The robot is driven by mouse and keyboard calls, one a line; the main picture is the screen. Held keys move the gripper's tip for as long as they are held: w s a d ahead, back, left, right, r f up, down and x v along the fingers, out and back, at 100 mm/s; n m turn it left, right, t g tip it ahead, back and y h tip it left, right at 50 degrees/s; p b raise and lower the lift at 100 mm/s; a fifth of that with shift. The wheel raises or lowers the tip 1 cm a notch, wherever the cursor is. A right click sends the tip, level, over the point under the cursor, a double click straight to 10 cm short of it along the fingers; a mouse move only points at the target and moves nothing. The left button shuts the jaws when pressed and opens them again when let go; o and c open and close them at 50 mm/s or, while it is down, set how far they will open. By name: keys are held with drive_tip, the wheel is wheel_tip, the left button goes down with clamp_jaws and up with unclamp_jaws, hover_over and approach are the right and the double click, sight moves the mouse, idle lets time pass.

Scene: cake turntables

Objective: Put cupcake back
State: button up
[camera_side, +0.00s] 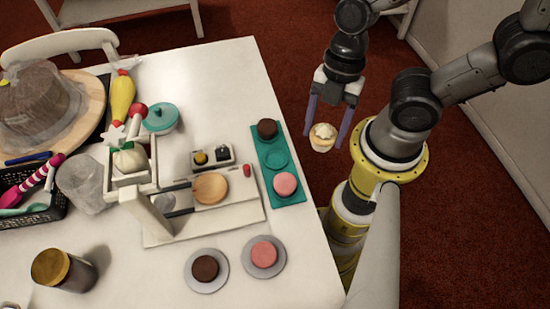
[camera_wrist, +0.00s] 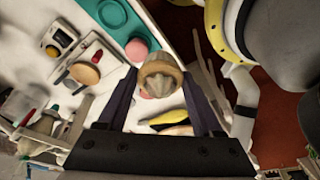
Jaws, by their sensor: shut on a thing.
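A pale cupcake (camera_side: 323,133) with a whitish swirled top is between the fingers of my gripper (camera_side: 325,139), which is shut on it. In the side view it hangs to the right of the table edge. In the wrist view the cupcake (camera_wrist: 160,72) sits between the fingertips of my gripper (camera_wrist: 160,82), and a pink shape shows partly behind it. A teal tray (camera_side: 265,150) lies along the table's right edge. It has a dark brown cake (camera_side: 267,128) at its far end, a pink cake (camera_side: 285,184) at its near end and a bare round recess in the middle.
A white scale-like device (camera_side: 242,208) with a wooden disc stands left of the tray. Two grey plates with a brown cake (camera_side: 205,268) and a pink cake (camera_side: 263,254) are near the front. A black basket (camera_side: 40,213) and a covered cake crowd the left. The table's far right is clear.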

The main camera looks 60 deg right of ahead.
drive_tip(key=s+d+m, duration=0.3)
drive_tip(key=d, duration=0.2)
drive_tip(key=shift+t, duration=0.4)
drive_tip(key=w+a+f, duration=0.1)
drive_tip(key=w+f, duration=0.2)
drive_tip(key=w, duration=0.1)
drive_tip(key=w+a+f, duration=0.2)
drive_tip(key=w+f, duration=0.1)
drive_tip(key=w, duration=0.1)
drive_tip(key=w+a+f, duration=0.2)
drive_tip(key=w+f, duration=0.2)
drive_tip(key=w, duration=0.1)
drive_tip(key=shift+a, duration=0.15)
drive_tip(key=shift+w+f, duration=0.15)
drive_tip(key=shift+f, duration=0.7)
drive_tip(key=shift+w+f, duration=0.1)
drive_tip(key=shift+f, duration=0.75)
drive_tip(key=shift+f, duration=0.1)
drive_tip(key=shift+f, duration=0.35)
drive_tip(key=shift+f, duration=0.1)
